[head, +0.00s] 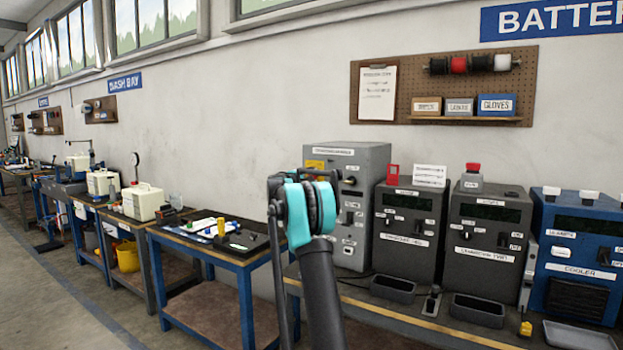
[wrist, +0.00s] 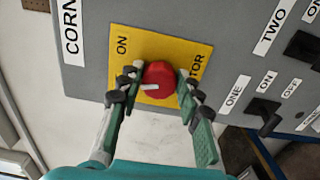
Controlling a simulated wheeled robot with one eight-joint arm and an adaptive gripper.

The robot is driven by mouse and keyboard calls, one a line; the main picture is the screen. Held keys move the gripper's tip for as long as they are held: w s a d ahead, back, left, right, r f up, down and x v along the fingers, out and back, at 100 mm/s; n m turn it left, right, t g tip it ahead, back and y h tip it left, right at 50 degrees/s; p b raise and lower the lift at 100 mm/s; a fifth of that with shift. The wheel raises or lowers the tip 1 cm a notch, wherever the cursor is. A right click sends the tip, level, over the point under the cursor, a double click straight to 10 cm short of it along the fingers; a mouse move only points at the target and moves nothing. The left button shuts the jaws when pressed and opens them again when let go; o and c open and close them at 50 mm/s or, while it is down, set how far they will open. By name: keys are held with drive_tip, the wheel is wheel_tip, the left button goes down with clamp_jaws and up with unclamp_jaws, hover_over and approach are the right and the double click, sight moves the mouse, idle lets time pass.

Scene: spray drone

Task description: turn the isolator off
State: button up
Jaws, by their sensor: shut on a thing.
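The isolator is a red round knob (wrist: 159,79) with a white pointer mark, on a yellow plate (wrist: 180,44) on a grey panel. In the wrist view the pointer lies towards the left of the picture. The word ON shows at the plate's upper left, and the letters TOR show at its right; the rest of the lettering is hidden. My gripper (wrist: 153,88) has one finger on each side of the knob and is shut on it. In the head view the yellow plate (head: 315,164) is on the grey cabinet (head: 358,156), and my arm hides the knob and fingertips.
In the wrist view, a black switch (wrist: 262,112) labelled ONE sits right of the knob, with another labelled TWO above it. In the head view, two dark units (head: 407,228) and a blue cooler (head: 575,255) stand right of the cabinet. A blue-framed bench (head: 210,248) stands to the left.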

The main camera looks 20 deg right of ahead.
drive_tip(key=n, duration=0.5)
drive_tip(key=shift+r+n, duration=0.1)
drive_tip(key=shift+n, duration=0.3)
drive_tip(key=shift+a, duration=0.1)
idle(0.3)
drive_tip(key=o, duration=1.2)
drive_tip(key=shift+c, duration=0.2)
drive_tip(key=v, duration=1.2)
